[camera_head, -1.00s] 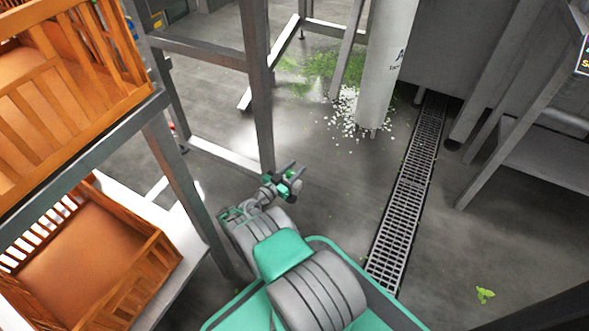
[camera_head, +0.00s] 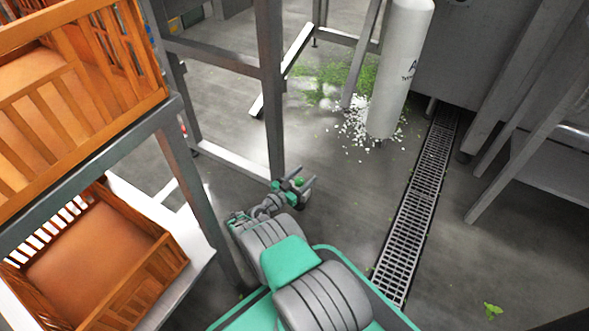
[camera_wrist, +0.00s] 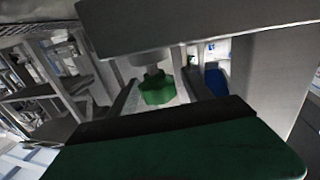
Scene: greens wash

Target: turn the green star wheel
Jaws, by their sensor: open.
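The green star wheel (camera_wrist: 157,88) shows in the wrist view, a little left of the middle, below a pale round fitting. It is a lobed green knob. I cannot make it out in the head view. My gripper (camera_head: 298,180) is at the end of my folded arm in the head view, beside a grey frame post, with its jaws open and nothing seen between them. In the wrist view the wheel appears ahead of the gripper and apart from it. A large dark green part of my own arm end fills the bottom of that view.
Orange slatted crates (camera_head: 110,265) stand on a grey rack (camera_head: 185,180) at left. A white cylinder (camera_head: 400,70) stands beyond, among white bits and green scraps. A floor drain grate (camera_head: 415,220) runs at right. Grey floor lies open between the gripper and the drain.

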